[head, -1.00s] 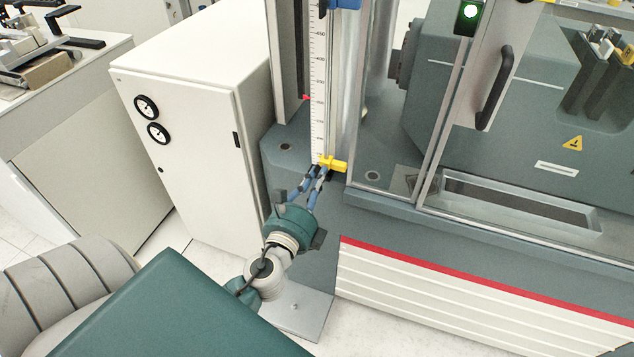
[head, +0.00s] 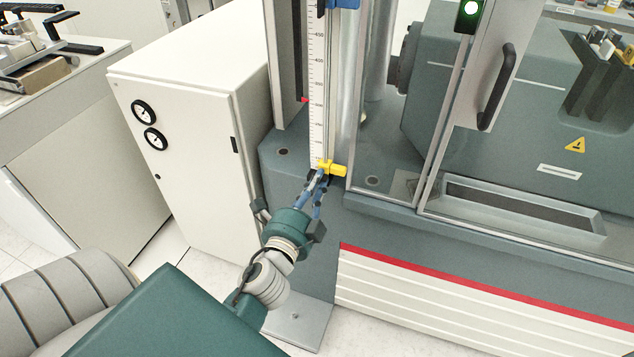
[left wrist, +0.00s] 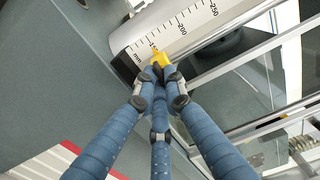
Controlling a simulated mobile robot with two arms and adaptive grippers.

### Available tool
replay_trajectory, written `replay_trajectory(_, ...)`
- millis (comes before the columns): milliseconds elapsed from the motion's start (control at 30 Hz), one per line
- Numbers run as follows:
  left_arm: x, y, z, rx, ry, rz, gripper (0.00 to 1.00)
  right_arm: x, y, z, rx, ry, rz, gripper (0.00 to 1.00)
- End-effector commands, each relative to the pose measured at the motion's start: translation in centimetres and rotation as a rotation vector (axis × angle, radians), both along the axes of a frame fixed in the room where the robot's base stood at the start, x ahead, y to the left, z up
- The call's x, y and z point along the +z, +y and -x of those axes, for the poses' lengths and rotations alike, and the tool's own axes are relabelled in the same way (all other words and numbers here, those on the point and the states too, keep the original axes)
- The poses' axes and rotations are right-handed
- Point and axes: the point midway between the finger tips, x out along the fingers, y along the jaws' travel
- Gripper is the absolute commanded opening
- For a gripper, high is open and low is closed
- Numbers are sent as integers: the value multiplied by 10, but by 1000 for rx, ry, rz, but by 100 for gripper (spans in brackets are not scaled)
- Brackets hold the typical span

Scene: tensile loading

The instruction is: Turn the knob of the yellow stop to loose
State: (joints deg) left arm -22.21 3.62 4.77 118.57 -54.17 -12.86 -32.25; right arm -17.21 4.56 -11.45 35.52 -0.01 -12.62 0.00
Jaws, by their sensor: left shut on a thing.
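The yellow stop (head: 333,169) sits low on the white ruler scale (head: 319,100) of the testing machine. It also shows in the left wrist view (left wrist: 160,59), partly hidden behind my fingertips. My left gripper (head: 318,177) reaches up to the stop from below and in front. In the left wrist view its blue fingers (left wrist: 159,72) come together at the stop, shut on its knob. The knob is hidden between the fingertips, so its setting cannot be seen. My right gripper is not in view.
A blue part (head: 346,3) is higher on the scale. The clear guard with its metal frame (head: 440,130) stands close to the right of the stop. A white cabinet (head: 190,120) with two gauges stands to the left. A red-edged white panel (head: 450,290) lies below.

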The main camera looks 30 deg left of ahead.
Motion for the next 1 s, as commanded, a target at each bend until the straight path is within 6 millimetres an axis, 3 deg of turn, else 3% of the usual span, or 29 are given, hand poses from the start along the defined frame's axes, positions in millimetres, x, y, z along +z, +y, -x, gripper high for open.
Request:
replay_trajectory(567,1,0,0,1,-9,33,0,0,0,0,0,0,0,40)
replay_trajectory(600,1,0,0,1,-9,33,13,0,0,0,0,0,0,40)
replay_trajectory(700,1,0,0,1,-9,33,29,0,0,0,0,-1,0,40)
replay_trajectory(1000,0,-1,2,0,-8,32,29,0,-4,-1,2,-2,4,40)
